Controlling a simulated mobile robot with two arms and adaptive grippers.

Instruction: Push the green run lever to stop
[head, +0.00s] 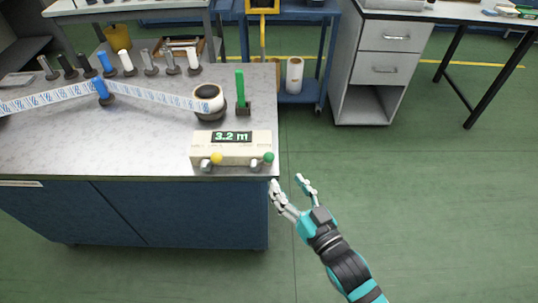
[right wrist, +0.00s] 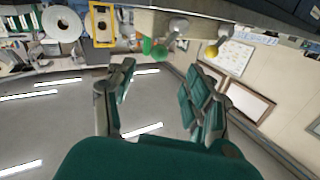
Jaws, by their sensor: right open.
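The green run lever, a short lever with a green knob (head: 268,157), is at the right end of the front of a cream control box (head: 232,148). The green knob also shows in the right wrist view (right wrist: 158,50), where the scene looks upside down. A yellow-knobbed lever (head: 215,158) is at the box's left part. The box display reads 3.2 m. My right gripper (head: 287,181) is open and empty, just right of and below the green knob, apart from it. Its two fingers (right wrist: 160,75) are spread in the right wrist view. My left gripper is not in view.
A printed web (head: 150,93) runs over a blue roller to a roll (head: 208,99). A green post (head: 240,88) stands behind the box, and several spools line the back of the bench (head: 130,140). A drawer cabinet (head: 385,70) is at back right. The floor right of the bench is clear.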

